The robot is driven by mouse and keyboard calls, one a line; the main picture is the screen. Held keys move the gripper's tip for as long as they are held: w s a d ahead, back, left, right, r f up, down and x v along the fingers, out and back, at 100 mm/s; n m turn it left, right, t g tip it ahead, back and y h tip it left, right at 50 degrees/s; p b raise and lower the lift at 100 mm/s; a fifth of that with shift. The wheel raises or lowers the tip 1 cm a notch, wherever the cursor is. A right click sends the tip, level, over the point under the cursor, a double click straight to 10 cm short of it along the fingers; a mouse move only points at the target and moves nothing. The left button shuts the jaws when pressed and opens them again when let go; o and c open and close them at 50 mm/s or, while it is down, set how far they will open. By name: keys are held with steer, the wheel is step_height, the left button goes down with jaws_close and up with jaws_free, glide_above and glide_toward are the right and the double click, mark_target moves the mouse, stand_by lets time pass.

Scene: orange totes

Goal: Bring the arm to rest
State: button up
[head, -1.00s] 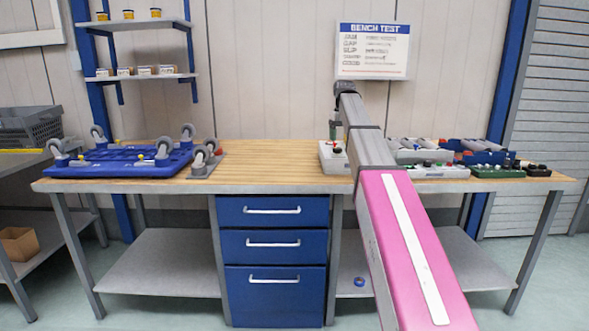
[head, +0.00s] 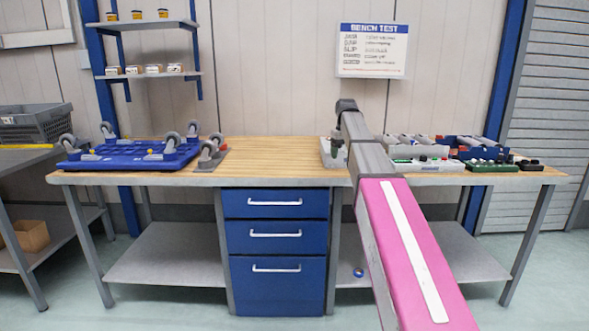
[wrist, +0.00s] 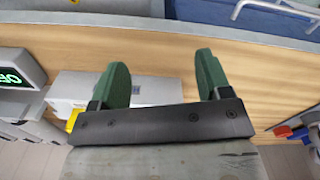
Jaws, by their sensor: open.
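My arm reaches forward over the bench in the head view, a pink link in front and a grey link beyond it. Its far end bends down toward a light grey box on the bench top. My gripper (wrist: 158,72) shows in the wrist view as two green fingers standing well apart, with nothing between them. Wooden bench top (wrist: 190,60) lies beyond the fingers, and a pale box (wrist: 155,90) is behind and beside the left finger.
The workbench (head: 275,150) has a blue base with casters (head: 130,158) on its left and several devices, including a green one (head: 490,166), on its right. Blue drawers (head: 275,243) are below. A side table (head: 25,160) stands at left.

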steer(key=s+f+m, duration=0.1)
steer(key=s+f, duration=0.6)
steer(key=f, duration=0.5)
steer(key=s+f+m, duration=0.1)
steer(key=s+f, duration=0.5)
steer(key=f, duration=0.6)
steer(key=s+f+m, duration=0.1)
steer(key=s+f, duration=1.5)
steer(key=s, duration=0.2)
steer(key=shift+a+f, duration=0.15)
steer(key=shift+a, duration=0.05)
